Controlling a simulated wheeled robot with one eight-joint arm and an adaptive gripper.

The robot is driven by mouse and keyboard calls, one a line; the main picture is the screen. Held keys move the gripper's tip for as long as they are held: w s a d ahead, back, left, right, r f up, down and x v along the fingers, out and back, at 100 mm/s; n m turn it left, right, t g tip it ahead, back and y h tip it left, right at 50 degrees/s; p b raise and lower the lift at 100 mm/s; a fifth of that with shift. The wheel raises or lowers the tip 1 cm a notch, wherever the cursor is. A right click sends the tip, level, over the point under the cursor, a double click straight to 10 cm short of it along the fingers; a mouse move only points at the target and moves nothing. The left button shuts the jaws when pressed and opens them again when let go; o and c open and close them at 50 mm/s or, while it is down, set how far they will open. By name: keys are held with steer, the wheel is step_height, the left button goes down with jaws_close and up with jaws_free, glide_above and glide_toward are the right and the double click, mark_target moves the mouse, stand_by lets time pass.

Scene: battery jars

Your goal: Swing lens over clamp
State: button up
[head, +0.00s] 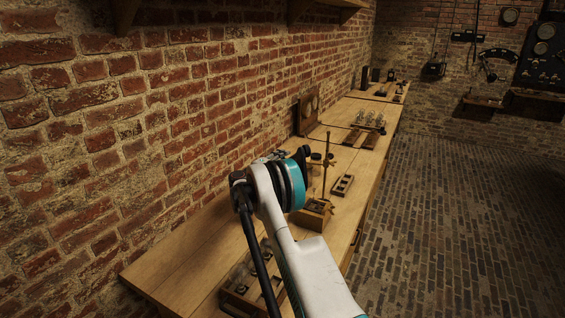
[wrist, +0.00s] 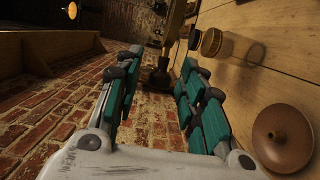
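My gripper (wrist: 162,58) is open in the wrist view, its two teal-padded fingers apart with nothing held between them. Beyond the fingertips is a brass post (wrist: 174,28) with a dark end; its lower part shows between the fingertips, and I cannot tell whether they touch. A short brass cylinder (wrist: 210,42) sits beside the post, to the right. I cannot tell which of these parts is the lens or the clamp. In the head view a thin upright stand (head: 326,172) rises from the bench just right of my wrist, which mostly hides my gripper.
The wooden bench (head: 165,268) runs along the brick wall. A divided box (head: 240,292) is near its front, a small wooden box (head: 315,213) by the stand, and a small tray (head: 343,185) beyond. A brown disc (wrist: 283,138) lies on wood in the wrist view. Several jars (head: 368,118) stand farther back.

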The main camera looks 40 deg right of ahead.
steer(key=shift+d, duration=0.2)
jaws_close()
steer(key=shift+a, duration=0.1)
